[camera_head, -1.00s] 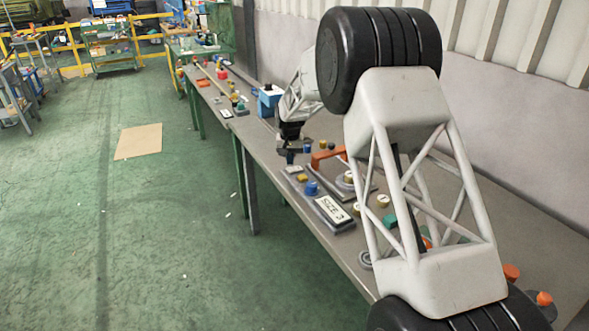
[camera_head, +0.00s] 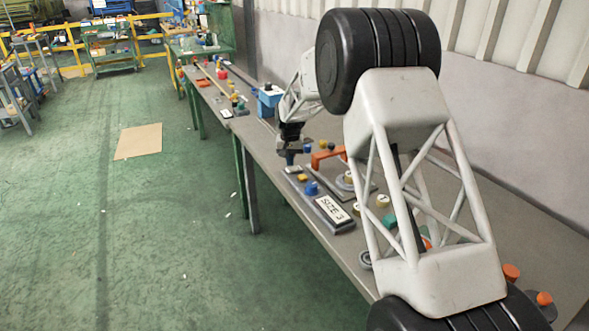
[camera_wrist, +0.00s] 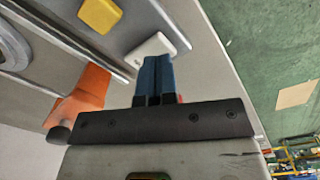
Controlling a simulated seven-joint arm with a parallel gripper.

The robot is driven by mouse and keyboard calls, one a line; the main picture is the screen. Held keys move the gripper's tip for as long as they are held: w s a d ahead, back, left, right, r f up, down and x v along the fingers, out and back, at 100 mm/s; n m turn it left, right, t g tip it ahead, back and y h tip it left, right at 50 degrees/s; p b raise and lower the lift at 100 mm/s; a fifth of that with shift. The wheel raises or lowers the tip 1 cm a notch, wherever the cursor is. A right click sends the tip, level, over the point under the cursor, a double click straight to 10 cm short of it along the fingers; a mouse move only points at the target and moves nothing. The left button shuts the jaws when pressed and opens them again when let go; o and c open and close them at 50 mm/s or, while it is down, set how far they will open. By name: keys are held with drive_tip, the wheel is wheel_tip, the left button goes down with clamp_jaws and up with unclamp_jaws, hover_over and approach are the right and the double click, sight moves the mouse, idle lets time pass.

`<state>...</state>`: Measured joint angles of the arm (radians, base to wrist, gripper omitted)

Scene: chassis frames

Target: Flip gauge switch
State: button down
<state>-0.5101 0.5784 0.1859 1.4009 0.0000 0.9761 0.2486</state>
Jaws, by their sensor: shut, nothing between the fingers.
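My gripper (camera_head: 290,160) is over the workbench, with its blue fingers shut together and nothing between them. In the wrist view the fingertips (camera_wrist: 157,60) are right at a small white block (camera_wrist: 150,50), which they partly cover. I cannot tell whether they touch it. The white block also shows just below the fingers in the head view (camera_head: 293,170). It may be the gauge switch, but no gauge marking is readable on it. A yellow block (camera_wrist: 99,14) lies beside it, and shows in the head view too (camera_head: 302,178).
An orange handle (camera_wrist: 84,93) stands close to the gripper, also seen in the head view (camera_head: 328,156). A blue knob (camera_head: 312,188) and a "SIZE 3" plate (camera_head: 335,212) are nearer on the bench.

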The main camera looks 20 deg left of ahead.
sight(290, 169)
drive_tip(key=shift+f, duration=1.1)
idle(1.0)
drive_tip(key=shift+r, duration=3.5)
